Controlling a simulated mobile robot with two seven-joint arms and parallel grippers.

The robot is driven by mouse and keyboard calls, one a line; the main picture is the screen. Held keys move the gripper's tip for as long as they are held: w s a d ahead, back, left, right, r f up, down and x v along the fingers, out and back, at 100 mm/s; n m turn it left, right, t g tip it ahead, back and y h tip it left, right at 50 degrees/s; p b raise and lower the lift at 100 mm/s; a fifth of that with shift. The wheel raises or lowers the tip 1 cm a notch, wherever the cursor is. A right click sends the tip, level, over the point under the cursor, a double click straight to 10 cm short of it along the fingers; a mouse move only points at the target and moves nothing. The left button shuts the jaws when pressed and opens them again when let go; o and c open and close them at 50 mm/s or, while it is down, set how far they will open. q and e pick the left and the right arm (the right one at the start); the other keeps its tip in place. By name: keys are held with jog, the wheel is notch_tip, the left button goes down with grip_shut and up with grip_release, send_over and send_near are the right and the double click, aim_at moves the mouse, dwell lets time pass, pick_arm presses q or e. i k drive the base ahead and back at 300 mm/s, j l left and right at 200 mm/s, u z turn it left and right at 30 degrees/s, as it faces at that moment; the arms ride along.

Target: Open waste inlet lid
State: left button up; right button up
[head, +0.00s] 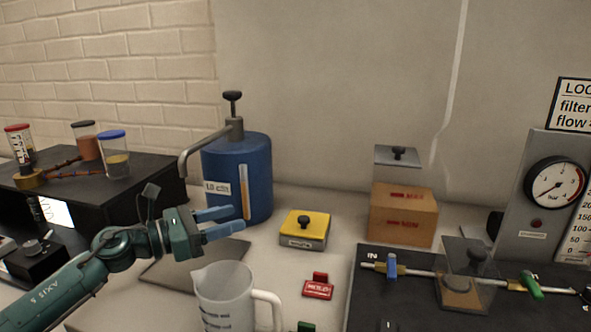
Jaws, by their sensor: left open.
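I cannot tell for sure which part is the waste inlet lid, as no readable label names it. My right gripper is not in view.
A blue drum (262,170) with a pump spout stands behind my gripper. A clear jug (222,290) stands in front, near a red tag (318,290). The orange box (403,218) and a gauge panel (537,165) are at the right. Jars (113,160) stand on a black case.

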aim_at(306, 219)
jog(key=k+j, duration=1.15)
